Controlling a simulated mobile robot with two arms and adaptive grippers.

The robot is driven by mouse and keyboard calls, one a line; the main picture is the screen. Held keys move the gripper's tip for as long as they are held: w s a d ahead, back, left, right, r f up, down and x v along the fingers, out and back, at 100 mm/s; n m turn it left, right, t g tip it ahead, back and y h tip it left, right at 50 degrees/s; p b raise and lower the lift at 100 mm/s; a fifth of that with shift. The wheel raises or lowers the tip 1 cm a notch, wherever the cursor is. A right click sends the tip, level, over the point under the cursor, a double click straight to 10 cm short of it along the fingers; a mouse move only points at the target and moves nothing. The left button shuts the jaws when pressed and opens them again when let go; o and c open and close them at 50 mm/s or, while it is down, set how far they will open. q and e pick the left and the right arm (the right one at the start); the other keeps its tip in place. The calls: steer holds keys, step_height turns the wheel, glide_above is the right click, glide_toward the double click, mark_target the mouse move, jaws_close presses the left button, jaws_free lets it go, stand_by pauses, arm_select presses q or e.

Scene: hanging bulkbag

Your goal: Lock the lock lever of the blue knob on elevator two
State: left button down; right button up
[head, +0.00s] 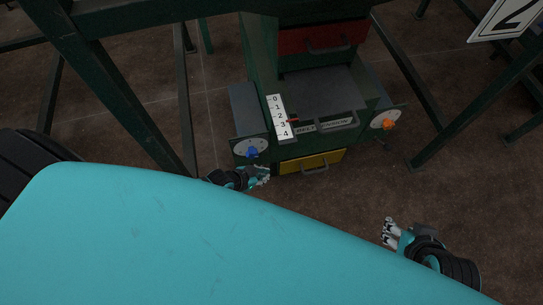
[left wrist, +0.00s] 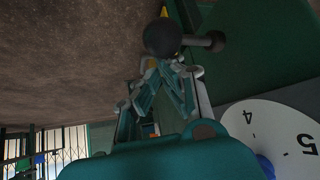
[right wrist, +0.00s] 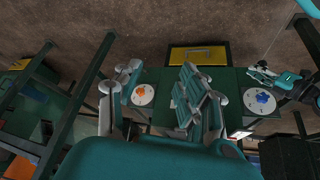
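The blue knob (head: 252,152) sits on a white dial on the left side of the green elevator (head: 262,60). My left gripper (head: 264,175) is just below and right of the blue knob. Its fingers (left wrist: 166,68) converge, with nothing visible between them. My right gripper (head: 389,232) is open and empty, below and away from the elevator.
An orange knob (head: 388,124) is on the elevator's right dial. A 0 to 4 scale (head: 279,117) stands between the dials. A yellow drawer (head: 297,166) is low at the front. Green frame beams flank the elevator. A sign with 2 (head: 510,17) is upper right.

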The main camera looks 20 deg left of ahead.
arm_select(q)
steer(key=shift+s+a+p, duration=0.4)
steer(key=shift+s+a, duration=0.3)
steer(key=shift+s, duration=0.1)
steer(key=shift+s+a, duration=0.35)
steer(key=shift+a, duration=0.3)
arm_select(e)
steer(key=s+g, duration=0.1)
steer(key=s, duration=0.1)
steer(key=s+d+g, duration=0.1)
steer(key=s, duration=0.1)
steer(key=shift+s+d+f+h, duration=0.1)
steer(key=shift+s+f+h, duration=0.1)
steer(key=shift+h, duration=0.1)
arm_select(q)
steer(key=shift+s+a+f, duration=0.15)
steer(key=shift+a, duration=0.2)
steer(key=v, duration=1.1)
steer(key=shift+d+r, duration=0.3)
steer(key=shift+r, duration=0.25)
steer(key=shift+s, duration=0.15)
